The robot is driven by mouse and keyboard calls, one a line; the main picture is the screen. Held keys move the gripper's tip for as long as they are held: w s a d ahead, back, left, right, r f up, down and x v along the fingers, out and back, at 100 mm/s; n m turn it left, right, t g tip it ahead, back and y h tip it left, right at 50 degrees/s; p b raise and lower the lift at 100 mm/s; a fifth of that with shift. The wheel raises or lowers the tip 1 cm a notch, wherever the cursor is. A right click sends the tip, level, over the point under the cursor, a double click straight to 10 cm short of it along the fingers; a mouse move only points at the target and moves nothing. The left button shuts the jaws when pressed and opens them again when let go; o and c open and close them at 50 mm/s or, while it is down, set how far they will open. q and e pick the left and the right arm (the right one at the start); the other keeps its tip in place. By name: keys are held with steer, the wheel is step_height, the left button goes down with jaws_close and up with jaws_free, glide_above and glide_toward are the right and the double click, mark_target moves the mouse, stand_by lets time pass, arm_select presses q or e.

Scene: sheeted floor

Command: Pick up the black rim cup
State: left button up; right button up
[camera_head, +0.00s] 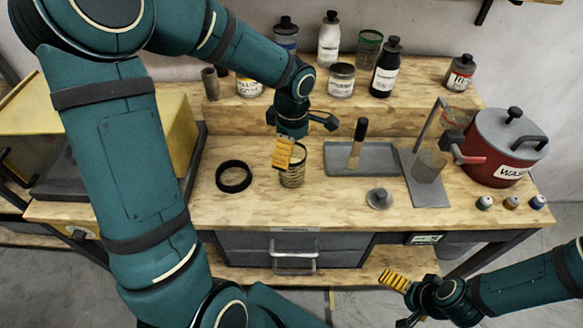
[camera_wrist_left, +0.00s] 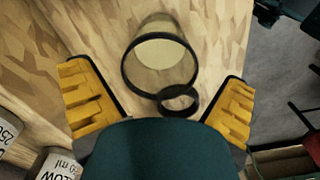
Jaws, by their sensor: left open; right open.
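The black rim cup (camera_head: 292,177) is a clear glass with a dark rim, upright on the wooden workbench. In the left wrist view, the cup (camera_wrist_left: 160,55) shows between and slightly beyond the yellow finger pads, with a gap on each side. My left gripper (camera_head: 303,140) is open, just above and beside the cup; one yellow pad covers part of its rim in the head view. My left gripper (camera_wrist_left: 160,105) shows no contact with the cup. My right gripper (camera_head: 402,300) is open and empty in front of the bench, low at the right.
A loose black ring (camera_head: 233,176) lies left of the cup. A grey tray (camera_head: 375,158) with a brush, a small metal lid (camera_head: 379,198), a grey stand (camera_head: 428,190) and a red pot (camera_head: 500,150) are to the right. Bottles and jars line the raised shelf (camera_head: 240,115) behind. The front bench strip is clear.

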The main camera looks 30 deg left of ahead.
mark_target(292, 159)
arm_select(q)
step_height(292, 159, down, 4)
steer(key=shift+r, duration=0.1)
steer(key=c, duration=1.2)
